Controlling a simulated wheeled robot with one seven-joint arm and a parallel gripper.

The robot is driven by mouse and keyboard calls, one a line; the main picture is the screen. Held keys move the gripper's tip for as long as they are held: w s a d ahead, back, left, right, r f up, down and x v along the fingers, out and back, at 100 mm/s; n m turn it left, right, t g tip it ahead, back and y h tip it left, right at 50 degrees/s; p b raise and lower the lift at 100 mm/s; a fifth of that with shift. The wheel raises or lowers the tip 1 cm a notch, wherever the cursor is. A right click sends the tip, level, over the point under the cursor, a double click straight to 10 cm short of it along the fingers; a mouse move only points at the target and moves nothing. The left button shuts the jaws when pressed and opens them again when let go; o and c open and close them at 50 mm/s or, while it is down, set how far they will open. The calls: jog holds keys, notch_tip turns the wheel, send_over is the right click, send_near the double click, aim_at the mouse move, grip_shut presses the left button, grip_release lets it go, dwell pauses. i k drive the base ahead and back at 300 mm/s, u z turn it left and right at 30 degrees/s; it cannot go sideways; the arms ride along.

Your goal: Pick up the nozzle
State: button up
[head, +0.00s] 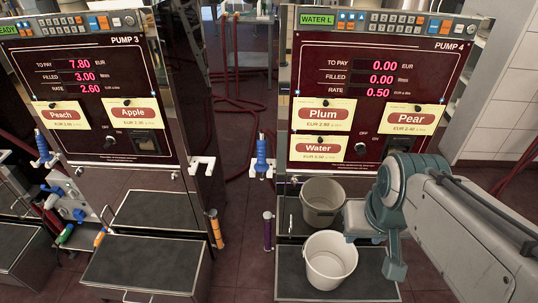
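A blue nozzle (262,155) hangs upright in a white bracket on the left side of pump 4 (375,75). A purple-handled nozzle (267,230) stands lower down on the same side. An orange-handled nozzle (215,228) is at the right side of pump 3 (85,85). Another blue nozzle (42,147) hangs at the far left. My gripper (376,248) is at the right, in front of pump 4 and beside a white bucket, apart from all these nozzles. Its fingers are not clear enough to tell open from shut, and I see nothing held.
A white bucket (331,260) stands on pump 4's front step, with a greyish bucket (322,205) behind it. An empty white bracket (202,163) juts from pump 3. Red hoses (240,105) lie on the floor behind. The gap between the pumps is narrow.

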aim_at(261, 166)
jog(key=z, duration=2.5)
jog(key=k, duration=1.2)
jog(key=u, duration=1.7)
jog(key=i, duration=1)
